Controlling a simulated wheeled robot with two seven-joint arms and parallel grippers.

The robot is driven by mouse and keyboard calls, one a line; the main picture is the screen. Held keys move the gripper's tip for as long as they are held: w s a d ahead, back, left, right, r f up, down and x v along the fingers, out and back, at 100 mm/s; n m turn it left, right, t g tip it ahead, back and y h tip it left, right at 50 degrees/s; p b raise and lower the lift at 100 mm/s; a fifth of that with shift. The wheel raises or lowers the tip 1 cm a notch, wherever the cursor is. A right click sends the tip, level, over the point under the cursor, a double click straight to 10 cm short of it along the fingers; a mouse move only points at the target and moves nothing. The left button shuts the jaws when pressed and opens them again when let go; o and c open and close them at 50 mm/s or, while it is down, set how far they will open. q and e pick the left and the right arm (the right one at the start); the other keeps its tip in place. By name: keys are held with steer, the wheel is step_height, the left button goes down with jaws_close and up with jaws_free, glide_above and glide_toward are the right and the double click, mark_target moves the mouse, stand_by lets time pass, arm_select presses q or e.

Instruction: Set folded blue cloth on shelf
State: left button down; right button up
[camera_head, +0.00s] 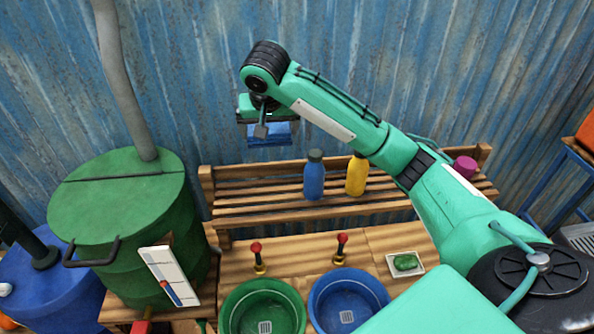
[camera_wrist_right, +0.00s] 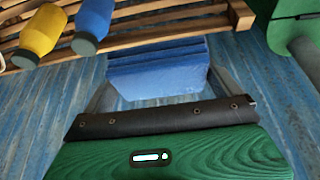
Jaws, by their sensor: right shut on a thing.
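The folded blue cloth (camera_head: 268,135) hangs in my right gripper (camera_head: 266,124), above the left part of the slatted wooden shelf (camera_head: 262,207). In the right wrist view the cloth (camera_wrist_right: 158,70) shows as a stack of blue layers between the fingers of the right gripper (camera_wrist_right: 160,88), which is shut on it. The cloth is apart from the shelf in the head view. The shelf (camera_wrist_right: 160,24) also shows at the top of the wrist view. My left gripper is not in view.
A blue bottle (camera_head: 314,178) and a yellow bottle (camera_head: 357,175) stand on the shelf, with a magenta object (camera_head: 465,166) at its right. The shelf's left part is clear. A green drum (camera_head: 120,215) stands left. Green (camera_head: 262,288) and blue (camera_head: 380,290) basins sit in front.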

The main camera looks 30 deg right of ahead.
steer(key=b, duration=0.3)
glide_above(274, 193)
steer(key=s, duration=0.2)
step_height(274, 193, down, 12)
steer(key=shift+w+a+f+p, duration=0.15)
steer(key=shift+a+f+p, duration=0.05)
steer(key=shift+f+p, duration=0.3)
steer(key=shift+w+a+f+p, duration=0.15)
steer(key=shift+f+p, duration=0.2)
steer(key=shift+f, duration=0.15)
step_height(274, 193, down, 5)
steer(key=shift+r+p, duration=0.15)
steer(key=shift+p, duration=0.7)
steer(key=shift+f, duration=0.35)
steer(key=shift+f, duration=0.1)
steer(key=o, duration=0.6)
